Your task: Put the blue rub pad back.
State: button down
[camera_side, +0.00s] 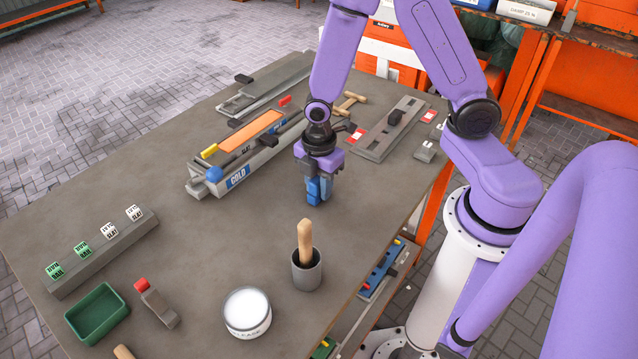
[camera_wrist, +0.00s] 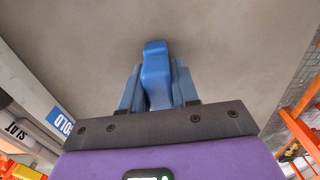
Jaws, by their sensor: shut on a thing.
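My gripper (camera_side: 318,190) points down over the middle right of the grey table, between the COLD-labelled fixture and the dark cup. It is shut on the blue rub pad (camera_wrist: 156,75), which stands between the two blue-grey fingers in the wrist view. In the side view the fingers largely cover the pad, and only blue parts show low at the fingertips. I cannot tell whether the pad touches the table. No empty place for the pad can be made out for certain.
The COLD fixture (camera_side: 237,177) with an orange strip lies left of my gripper. A cup (camera_side: 307,271) with a wooden handle stands in front. A white-topped round tin (camera_side: 247,312), a green tray (camera_side: 97,313) and a block rack (camera_side: 101,252) stand farther forward. The table's centre left is clear.

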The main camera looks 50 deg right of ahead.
aim_at(318, 177)
jog(key=c, duration=0.8)
grip_release()
jog(key=shift+f, duration=0.15)
jog(key=shift+c, duration=0.2)
notch_tip(318, 177, up, 11)
jog(key=shift+f, duration=0.1)
jog(key=shift+s+r, duration=0.1)
jog(key=shift+r, duration=0.7)
jog(key=s+r+m, duration=0.2)
jog(key=s, duration=0.6)
jog(key=s+r+m, duration=0.3)
jog(key=s, duration=0.6)
jog(key=shift+s, duration=0.25)
